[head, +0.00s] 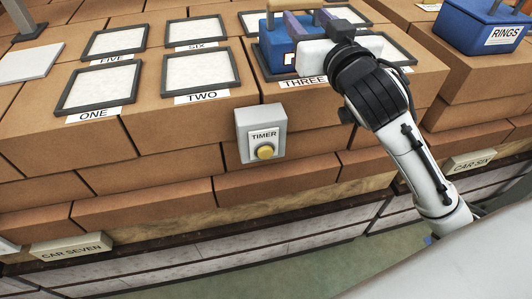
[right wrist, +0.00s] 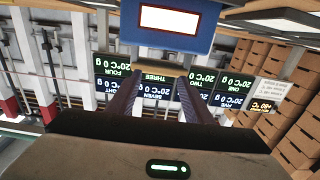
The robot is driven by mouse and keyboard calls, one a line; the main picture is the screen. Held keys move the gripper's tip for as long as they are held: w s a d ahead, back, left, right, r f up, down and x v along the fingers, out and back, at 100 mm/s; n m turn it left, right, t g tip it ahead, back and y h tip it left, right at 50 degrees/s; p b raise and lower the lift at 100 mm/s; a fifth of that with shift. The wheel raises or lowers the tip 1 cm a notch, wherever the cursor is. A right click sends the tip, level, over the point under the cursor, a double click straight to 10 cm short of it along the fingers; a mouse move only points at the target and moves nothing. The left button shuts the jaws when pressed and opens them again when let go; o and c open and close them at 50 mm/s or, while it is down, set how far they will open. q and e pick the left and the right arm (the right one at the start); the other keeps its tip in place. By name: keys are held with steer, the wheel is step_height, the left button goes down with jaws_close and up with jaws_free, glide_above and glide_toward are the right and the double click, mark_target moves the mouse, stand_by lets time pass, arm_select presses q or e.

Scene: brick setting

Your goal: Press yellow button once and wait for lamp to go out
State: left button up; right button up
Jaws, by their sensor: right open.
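The yellow button (head: 265,152) sits low on the front of a pale grey box marked TIMER (head: 262,128), fixed to the front of the brick bench. Nothing touches it. My right gripper (head: 311,22) is well above and to the right of it, over a blue box (head: 272,50) on the pad marked THREE. Its two fingers stand apart in the right wrist view (right wrist: 158,82), with a tan bar (right wrist: 158,73) showing between their tips. I cannot tell whether they touch it. I cannot make out a lit lamp. My left gripper is out of view.
Framed pads ONE (head: 97,88), TWO (head: 195,72), FIVE (head: 117,40) and SIX (head: 194,30) lie empty on the bench. A blue RINGS box (head: 475,22) stands at right. Dark display boards (right wrist: 160,92) show in the wrist view. The space before the timer is clear.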

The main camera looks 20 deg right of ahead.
jaws_close()
stand_by(1.2)
